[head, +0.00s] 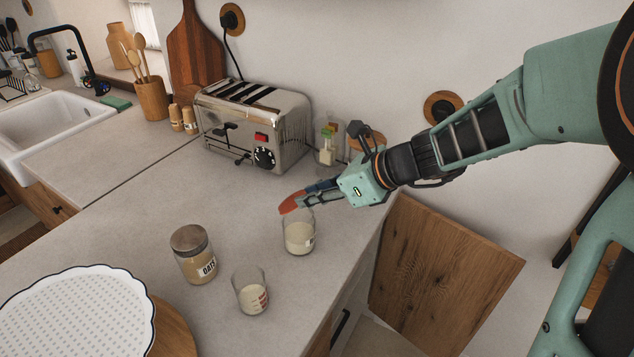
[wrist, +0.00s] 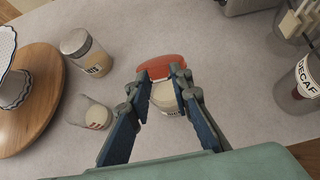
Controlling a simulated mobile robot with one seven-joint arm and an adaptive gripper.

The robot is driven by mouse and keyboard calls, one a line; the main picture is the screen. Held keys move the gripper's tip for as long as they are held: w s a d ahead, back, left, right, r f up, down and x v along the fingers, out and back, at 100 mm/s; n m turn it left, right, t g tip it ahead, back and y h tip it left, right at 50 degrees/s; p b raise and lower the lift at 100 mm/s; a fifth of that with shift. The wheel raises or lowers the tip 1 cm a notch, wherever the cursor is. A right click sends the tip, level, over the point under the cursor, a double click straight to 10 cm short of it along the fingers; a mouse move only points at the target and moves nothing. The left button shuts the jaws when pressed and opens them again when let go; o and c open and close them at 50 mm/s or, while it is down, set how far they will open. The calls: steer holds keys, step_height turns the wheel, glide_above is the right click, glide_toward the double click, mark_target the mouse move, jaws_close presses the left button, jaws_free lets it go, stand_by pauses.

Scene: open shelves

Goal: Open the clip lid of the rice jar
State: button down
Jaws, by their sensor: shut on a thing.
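The rice jar (head: 299,236) is a small clear glass jar with pale contents and a white label, standing upright near the counter's right edge. Its red-orange lid (head: 291,203) is tilted up at the mouth rather than lying flat on it; the hinge is hidden. My gripper (head: 310,189) reaches in from the right above the jar and is shut on the lid. In the wrist view the lid (wrist: 162,68) shows at the two fingertips (wrist: 161,73), with the pale jar (wrist: 165,97) between the fingers.
A white scalloped plate (head: 75,312) on a wooden board (head: 172,332) is front left. A toaster (head: 255,125) stands behind. A decaf jar (wrist: 302,82) is at the wrist view's right.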

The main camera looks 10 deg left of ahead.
mark_target(288, 199)
steer(key=shift+w+a+r+p, duration=0.2)
steer(key=shift+a+r+p, duration=0.4)
steer(key=shift+p, duration=0.2)
steer(key=shift+w+a+r+p, duration=0.15)
steer(key=shift+a+r+p, duration=0.35)
steer(key=shift+p, duration=0.25)
steer(key=a, duration=0.1)
steer(key=w+a+r+p, duration=0.1)
steer(key=a+p, duration=0.1)
steer(key=shift+w+a+r, duration=0.15)
steer(key=shift+a+r, duration=0.1)
steer(key=shift+a, duration=0.1)
steer(key=shift+w+a+p, duration=0.1)
steer(key=shift+a+p, duration=0.2)
steer(key=shift+a, duration=0.05)
steer(key=shift+w+a+f, duration=0.1)
steer(key=shift+w+a, duration=0.05)
steer(key=shift+a, duration=0.05)
